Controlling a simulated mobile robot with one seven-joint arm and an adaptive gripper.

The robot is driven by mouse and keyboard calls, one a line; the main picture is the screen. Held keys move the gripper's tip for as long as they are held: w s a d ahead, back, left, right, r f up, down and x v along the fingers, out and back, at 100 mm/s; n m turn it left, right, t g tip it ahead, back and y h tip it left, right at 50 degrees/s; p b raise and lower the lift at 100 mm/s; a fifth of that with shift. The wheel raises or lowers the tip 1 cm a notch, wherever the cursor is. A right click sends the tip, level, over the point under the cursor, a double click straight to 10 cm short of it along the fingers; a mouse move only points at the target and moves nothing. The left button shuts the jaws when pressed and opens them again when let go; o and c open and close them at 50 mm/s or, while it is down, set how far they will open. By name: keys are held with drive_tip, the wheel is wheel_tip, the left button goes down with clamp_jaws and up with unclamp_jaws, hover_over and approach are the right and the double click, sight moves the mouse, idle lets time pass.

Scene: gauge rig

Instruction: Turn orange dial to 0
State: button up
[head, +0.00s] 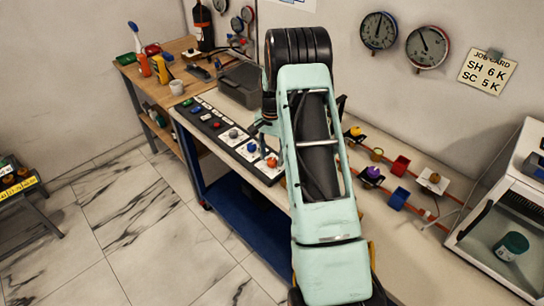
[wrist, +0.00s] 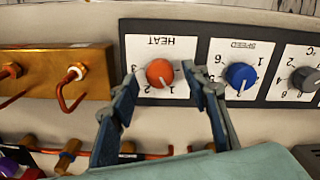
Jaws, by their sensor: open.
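The orange dial (wrist: 160,73) is a round knob on a white plate marked HEAT, upside down in the wrist view. A small pale mark shows at its lower edge; the scale figures around it are too small to read surely. My gripper (wrist: 163,80) is open, with one blue-grey finger on each side of the dial in the picture. I cannot tell whether either finger touches it. In the head view the orange dial (head: 271,162) is at the near end of the panel row, just left of my arm.
A blue SPEED dial (wrist: 241,76) sits close to the right finger, with a grey dial (wrist: 306,79) beyond it. A brass block (wrist: 60,72) with copper hooks lies to the left. Colored blocks and pipes lie on the bench (head: 400,240) right of my arm.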

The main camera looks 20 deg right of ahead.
drive_tip(key=shift+f, duration=0.65)
drive_tip(key=c, duration=1.2)
drive_tip(key=shift+o, duration=0.2)
